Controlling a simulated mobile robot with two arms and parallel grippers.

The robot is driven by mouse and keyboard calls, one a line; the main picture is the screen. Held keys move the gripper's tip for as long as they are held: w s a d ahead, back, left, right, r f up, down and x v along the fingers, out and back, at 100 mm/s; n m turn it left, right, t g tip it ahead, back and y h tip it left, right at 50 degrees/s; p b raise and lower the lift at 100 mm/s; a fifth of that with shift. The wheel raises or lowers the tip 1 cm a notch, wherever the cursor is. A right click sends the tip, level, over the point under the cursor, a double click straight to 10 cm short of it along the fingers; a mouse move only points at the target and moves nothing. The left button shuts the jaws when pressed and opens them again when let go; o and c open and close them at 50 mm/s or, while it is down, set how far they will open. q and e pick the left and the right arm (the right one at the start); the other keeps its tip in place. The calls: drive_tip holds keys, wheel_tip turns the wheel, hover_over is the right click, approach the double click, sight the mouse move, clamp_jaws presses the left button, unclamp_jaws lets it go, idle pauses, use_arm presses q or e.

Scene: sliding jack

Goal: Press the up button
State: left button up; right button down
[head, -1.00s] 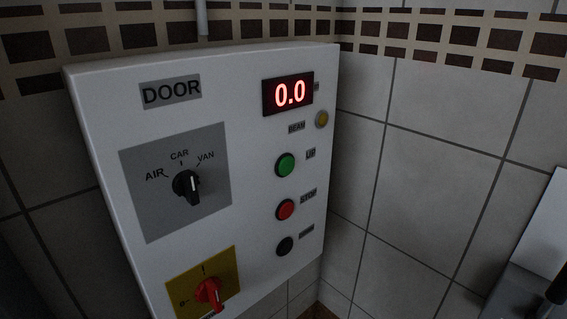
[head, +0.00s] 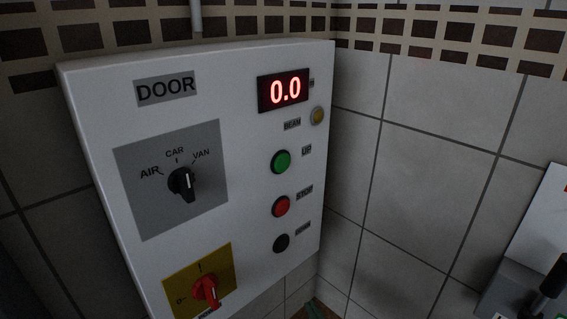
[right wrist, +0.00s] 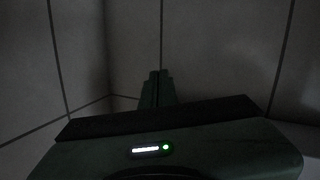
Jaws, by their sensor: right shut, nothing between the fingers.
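The green up button (head: 281,161) is on the right part of a white control box (head: 85,85), beside the label UP. A red stop button (head: 281,206) and a black button (head: 281,243) are below it. The red display (head: 285,90) above reads 0.0. My left gripper is not in view.
A black selector (head: 183,184) and a red switch on a yellow plate (head: 206,291) are on the box's left part. A small yellow lamp (head: 317,116) is above the up button. Tiled wall (head: 430,170) is at right. A white and grey object (head: 545,225) is at the right edge.

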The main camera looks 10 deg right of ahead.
wheel_tip(320, 180, up, 22)
drive_tip(key=f+n+t+y, duration=0.1)
drive_tip(key=t, duration=0.4)
drive_tip(key=n+t+y, duration=0.2)
drive_tip(key=t+y, duration=0.1)
drive_tip(key=t, duration=0.2)
approach(282, 163)
drive_tip(key=s+d+r, duration=0.4)
drive_tip(key=d+r, duration=0.1)
drive_tip(key=r, duration=0.1)
drive_tip(key=shift+s+d, duration=0.2)
drive_tip(key=shift+w, duration=0.15)
drive_tip(key=w+a, duration=0.4)
drive_tip(key=w, duration=0.3)
drive_tip(key=shift+w+a, duration=0.15)
drive_tip(key=shift+a, duration=0.2)
drive_tip(key=shift+w+a, duration=0.25)
drive_tip(key=shift+w, duration=0.1)
